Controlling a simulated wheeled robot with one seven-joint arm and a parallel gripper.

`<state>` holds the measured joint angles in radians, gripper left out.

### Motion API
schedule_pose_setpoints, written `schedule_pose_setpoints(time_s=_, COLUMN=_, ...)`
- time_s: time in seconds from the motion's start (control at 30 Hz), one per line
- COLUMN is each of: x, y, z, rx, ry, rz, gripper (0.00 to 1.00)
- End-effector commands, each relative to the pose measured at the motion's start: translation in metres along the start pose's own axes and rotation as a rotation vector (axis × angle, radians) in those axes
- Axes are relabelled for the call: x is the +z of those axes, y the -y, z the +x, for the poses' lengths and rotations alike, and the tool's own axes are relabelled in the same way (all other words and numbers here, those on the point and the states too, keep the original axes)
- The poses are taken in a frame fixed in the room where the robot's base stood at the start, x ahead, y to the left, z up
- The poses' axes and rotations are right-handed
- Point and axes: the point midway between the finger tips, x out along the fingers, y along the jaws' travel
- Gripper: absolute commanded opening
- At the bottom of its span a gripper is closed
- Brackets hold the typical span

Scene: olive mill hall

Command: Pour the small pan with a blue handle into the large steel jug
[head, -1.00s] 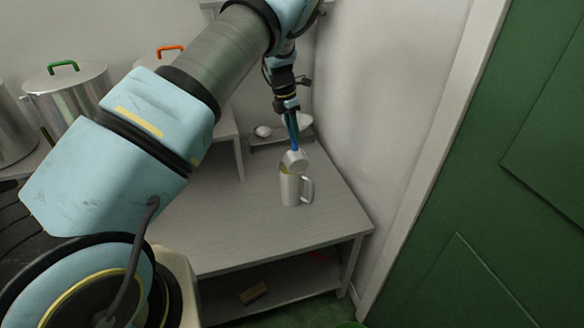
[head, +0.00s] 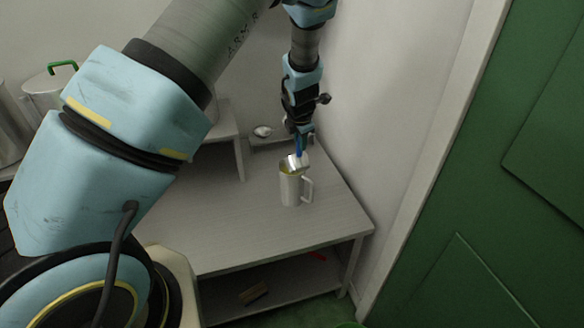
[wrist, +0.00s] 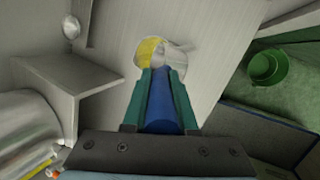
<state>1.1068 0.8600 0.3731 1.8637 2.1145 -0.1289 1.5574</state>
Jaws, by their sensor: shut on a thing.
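The large steel jug (head: 291,190) stands upright on the grey table, its handle to the right. The small pan (head: 298,161) is tilted steeply over the jug's mouth, its bowl low at the rim. I cannot tell whether they touch. Yellow shows at the jug's mouth, and also in the wrist view on the left of the jug's opening. My gripper (head: 302,130) is above the jug, shut on the pan's blue handle (wrist: 161,105), which lies between the green fingers in the wrist view. The inside of the pan is mostly hidden.
The grey table (head: 225,225) is clear around the jug. A small raised shelf (head: 228,133) and a ladle-like utensil (head: 263,131) are behind. A steel pot (head: 46,92) stands at left. A wall is close on the right. A green bucket (wrist: 265,68) is on the floor.

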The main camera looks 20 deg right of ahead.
Motion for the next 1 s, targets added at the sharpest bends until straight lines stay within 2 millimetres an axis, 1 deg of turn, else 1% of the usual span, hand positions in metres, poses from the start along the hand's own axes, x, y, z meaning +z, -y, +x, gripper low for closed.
schedule_pose_setpoints(time_s=0.07, x=0.000, y=0.006, z=0.002, rx=0.033, ry=0.009, rz=0.006, gripper=0.00)
schedule_pose_setpoints(time_s=0.33, x=-0.001, y=0.015, z=-0.007, rx=0.152, ry=0.034, rz=0.027, gripper=0.00)
schedule_pose_setpoints(time_s=0.77, x=-0.005, y=0.034, z=-0.004, rx=0.295, ry=0.062, rz=0.051, gripper=0.00)
schedule_pose_setpoints(time_s=1.0, x=-0.009, y=0.052, z=-0.003, rx=0.385, ry=0.081, rz=0.068, gripper=0.00)
